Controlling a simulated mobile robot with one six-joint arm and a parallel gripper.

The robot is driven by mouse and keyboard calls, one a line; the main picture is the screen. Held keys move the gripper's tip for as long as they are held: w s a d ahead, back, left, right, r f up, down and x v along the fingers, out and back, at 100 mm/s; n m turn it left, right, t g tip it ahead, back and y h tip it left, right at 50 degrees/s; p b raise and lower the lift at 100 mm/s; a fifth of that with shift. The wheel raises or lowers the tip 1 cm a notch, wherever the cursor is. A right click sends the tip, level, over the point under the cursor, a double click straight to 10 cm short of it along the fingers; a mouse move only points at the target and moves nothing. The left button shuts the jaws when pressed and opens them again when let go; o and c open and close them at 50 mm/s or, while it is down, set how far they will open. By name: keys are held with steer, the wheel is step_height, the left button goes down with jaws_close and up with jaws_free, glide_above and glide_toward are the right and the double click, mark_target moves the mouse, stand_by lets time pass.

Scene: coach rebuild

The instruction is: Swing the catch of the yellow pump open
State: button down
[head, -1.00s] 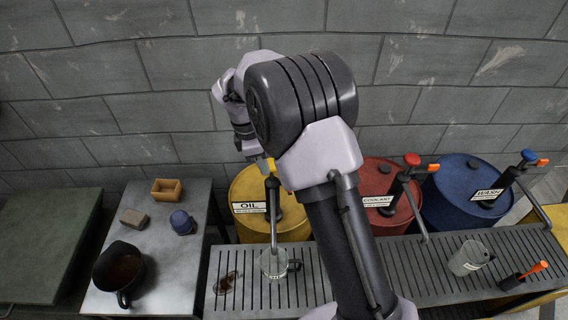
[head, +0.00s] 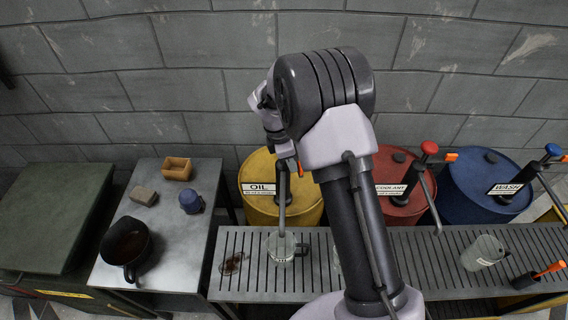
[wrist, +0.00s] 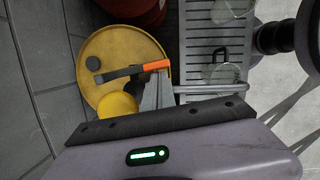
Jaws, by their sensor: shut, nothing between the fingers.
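The yellow pump stands on the yellow oil drum (head: 257,208); its dark spout (head: 282,205) reaches down toward a clear mug (head: 283,247). In the wrist view its round yellow head (wrist: 117,106) shows beside the catch, a dark lever with an orange end (wrist: 155,65). The orange end also shows in the head view (head: 300,170). My gripper (wrist: 154,90) is shut and empty, its tips close beside the orange end; I cannot tell whether they touch. In the head view my wrist hides the pump's top.
A red-topped pump (head: 429,148) and a blue-topped pump (head: 553,150) stand on drums to the right. A slatted bench (head: 400,262) in front holds more vessels. A side table (head: 172,245) at left holds a dark jug (head: 125,246). A block wall is behind.

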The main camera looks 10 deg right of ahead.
steer(key=shift+s+d+n+p, duration=0.1)
steer(key=shift+d+n+p, duration=0.4)
steer(key=shift+d+p, duration=0.2)
steer(key=shift+a, duration=0.15)
